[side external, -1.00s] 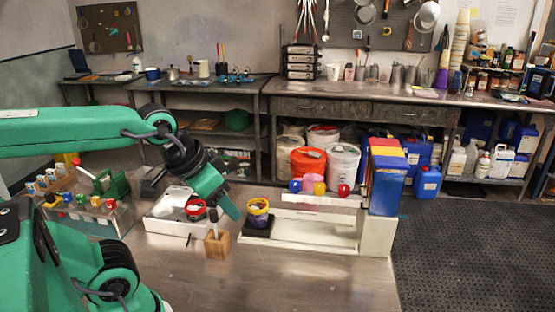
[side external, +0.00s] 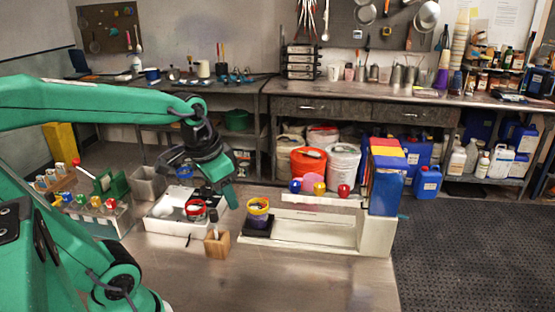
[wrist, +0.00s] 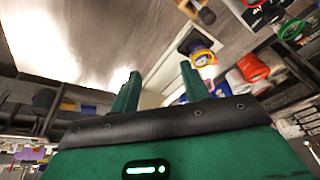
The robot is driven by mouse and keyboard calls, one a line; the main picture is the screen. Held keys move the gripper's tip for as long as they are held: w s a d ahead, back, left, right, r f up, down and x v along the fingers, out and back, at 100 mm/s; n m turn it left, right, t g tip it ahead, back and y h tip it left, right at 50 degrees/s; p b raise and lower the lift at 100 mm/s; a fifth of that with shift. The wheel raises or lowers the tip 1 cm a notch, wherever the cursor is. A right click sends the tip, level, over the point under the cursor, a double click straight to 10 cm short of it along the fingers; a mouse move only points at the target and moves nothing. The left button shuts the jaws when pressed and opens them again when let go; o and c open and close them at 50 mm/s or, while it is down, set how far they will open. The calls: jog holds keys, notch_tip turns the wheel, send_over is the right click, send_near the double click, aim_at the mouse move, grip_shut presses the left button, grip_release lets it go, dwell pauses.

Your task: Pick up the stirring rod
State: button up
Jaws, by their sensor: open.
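The likely stirring rod (side external: 212,218) stands upright in a small wooden block (side external: 218,245) on the steel table; it looks dark and thin, and its lower part is hidden in the block. In the wrist view the wooden block (wrist: 207,16) and the dark rod (wrist: 187,9) are at the top edge, partly cut off. My gripper (side external: 230,203) is in the air above and behind the block, pointing down and slightly right. The wrist view shows its two green fingers (wrist: 160,72) apart with nothing between them.
A vial rack (side external: 108,219) is far left. The front table is clear.

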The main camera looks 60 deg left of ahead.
aim_at(213, 210)
jog(key=shift+w+a+f+g+h, duration=0.2)
jog(key=shift+a+f+g, duration=0.5)
jog(key=shift+a, duration=1)
jog(key=shift+w+a+f+g+h, duration=0.1)
jog(key=shift+w+a+f+g, duration=0.25)
jog(key=shift+a+f, duration=1)
jog(key=shift+w+a+f+g+h, duration=0.15)
jog(key=shift+a+f+g, duration=0.4)
jog(key=shift+a, duration=1.55)
jog(key=shift+f, duration=1.2)
jog(key=shift+f, duration=0.1)
jog(key=f, duration=0.3)
jog(key=shift+s+d+f, duration=0.1)
jog(key=shift+s, duration=0.15)
jog(key=shift+f, duration=0.9)
